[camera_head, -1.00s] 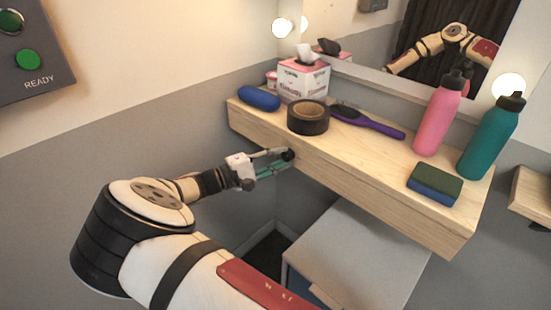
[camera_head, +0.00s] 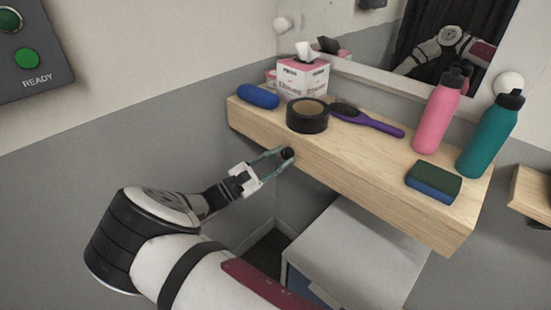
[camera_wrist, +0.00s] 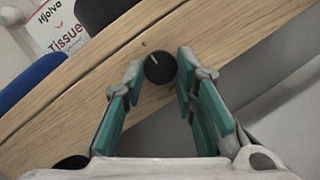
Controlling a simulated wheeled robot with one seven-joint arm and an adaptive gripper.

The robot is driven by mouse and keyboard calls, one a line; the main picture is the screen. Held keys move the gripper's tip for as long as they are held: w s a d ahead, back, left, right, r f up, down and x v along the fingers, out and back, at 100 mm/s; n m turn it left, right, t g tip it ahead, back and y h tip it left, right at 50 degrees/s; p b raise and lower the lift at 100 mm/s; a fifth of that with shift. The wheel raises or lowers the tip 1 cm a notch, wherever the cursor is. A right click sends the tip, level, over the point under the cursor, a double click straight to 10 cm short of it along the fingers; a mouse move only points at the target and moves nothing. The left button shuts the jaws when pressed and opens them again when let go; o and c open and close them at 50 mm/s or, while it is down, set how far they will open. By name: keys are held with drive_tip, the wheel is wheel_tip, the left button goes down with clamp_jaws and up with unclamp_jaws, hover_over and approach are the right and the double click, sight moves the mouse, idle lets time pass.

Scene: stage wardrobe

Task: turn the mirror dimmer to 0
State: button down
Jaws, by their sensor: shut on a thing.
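The mirror dimmer is a small black round knob (camera_head: 287,153) on the front face of the wooden shelf (camera_head: 380,185). In the wrist view the knob (camera_wrist: 160,67) shows a white pointer line aimed up and to the left in the picture. My gripper (camera_head: 279,156) reaches the knob from the left, with its teal-padded fingers shut on it, one on each side. In the wrist view my gripper's fingertips (camera_wrist: 160,70) flank the knob. The mirror bulbs (camera_head: 508,84) are unlit. A small dark dot shows beside the knob on the wood.
On the shelf stand a tissue box (camera_head: 303,78), a roll of dark tape (camera_head: 307,116), a purple brush (camera_head: 368,121), a blue case (camera_head: 258,97), a sponge (camera_head: 433,181), a pink bottle (camera_head: 437,115) and a teal bottle (camera_head: 490,135). A grey cabinet (camera_head: 350,250) stands below.

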drive_tip(key=shift+w+r, duration=0.1)
drive_tip(key=shift+r, duration=0.15)
drive_tip(key=c, duration=1.3)
unclamp_jaws()
drive_tip(key=shift+f, duration=0.1)
drive_tip(key=shift+a, duration=0.1)
drive_tip(key=shift+s+a+f, duration=0.15)
drive_tip(key=shift+s+a, duration=0.05)
drive_tip(key=shift+s, duration=0.1)
drive_tip(key=v, duration=1.1)
drive_tip(key=shift+s+a, duration=0.1)
